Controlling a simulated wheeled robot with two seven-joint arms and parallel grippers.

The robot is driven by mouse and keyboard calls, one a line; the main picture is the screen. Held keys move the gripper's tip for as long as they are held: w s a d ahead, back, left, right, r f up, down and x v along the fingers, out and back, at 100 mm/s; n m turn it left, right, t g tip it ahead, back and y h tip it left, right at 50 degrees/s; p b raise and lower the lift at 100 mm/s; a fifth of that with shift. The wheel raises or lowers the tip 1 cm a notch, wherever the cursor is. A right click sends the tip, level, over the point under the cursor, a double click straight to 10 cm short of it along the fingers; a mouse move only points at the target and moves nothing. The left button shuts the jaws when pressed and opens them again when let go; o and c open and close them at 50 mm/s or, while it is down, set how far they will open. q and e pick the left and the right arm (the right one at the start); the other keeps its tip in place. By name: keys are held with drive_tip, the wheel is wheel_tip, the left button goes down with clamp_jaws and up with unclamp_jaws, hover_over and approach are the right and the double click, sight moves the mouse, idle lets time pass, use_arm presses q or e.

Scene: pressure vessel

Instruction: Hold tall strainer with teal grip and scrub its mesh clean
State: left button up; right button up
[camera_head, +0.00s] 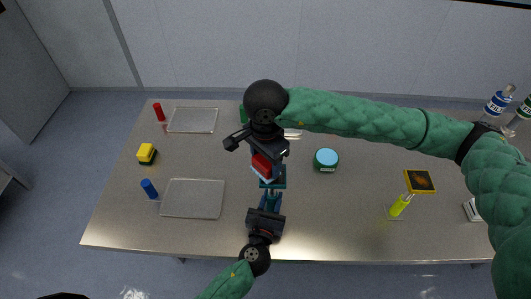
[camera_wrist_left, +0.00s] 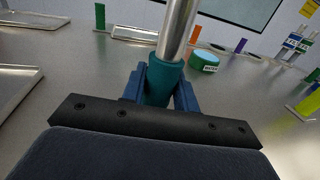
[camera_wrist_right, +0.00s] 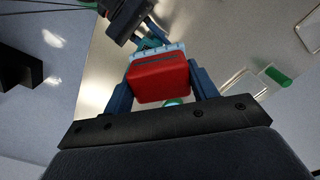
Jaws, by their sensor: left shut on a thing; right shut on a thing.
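The tall strainer shows as a teal grip (camera_wrist_left: 160,82) with a metal shaft (camera_wrist_left: 178,30) rising from it; its mesh cannot be made out. My left gripper (camera_head: 269,200) is shut around the teal grip, above the front middle of the table. My right gripper (camera_head: 268,150) is just beyond it, shut on a red scrubber (camera_wrist_right: 158,78) with a pale blue-white bristle side. In the head view the red scrubber (camera_head: 262,164) is close to the strainer's teal part (camera_head: 279,182). I cannot tell whether bristles and strainer touch.
A green water tub (camera_head: 326,161) stands right of the grippers. Clear trays (camera_head: 192,199) (camera_head: 192,120), a yellow-black sponge (camera_head: 147,154), and blue (camera_head: 149,188) and red (camera_head: 159,111) cylinders lie left. A yellow-handled tool (camera_head: 400,204) and bottles (camera_head: 497,102) are right.

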drive_tip(key=shift+d+f, duration=0.2)
drive_tip(key=shift+f, duration=0.45)
drive_tip(key=shift+d, duration=1.75)
drive_tip(key=shift+c, duration=0.4)
drive_tip(key=shift+a, duration=1.8)
drive_tip(key=shift+a+r, duration=0.15)
drive_tip(key=shift+a, duration=0.05)
drive_tip(key=shift+r, duration=4)
drive_tip(key=shift+f, duration=0.1)
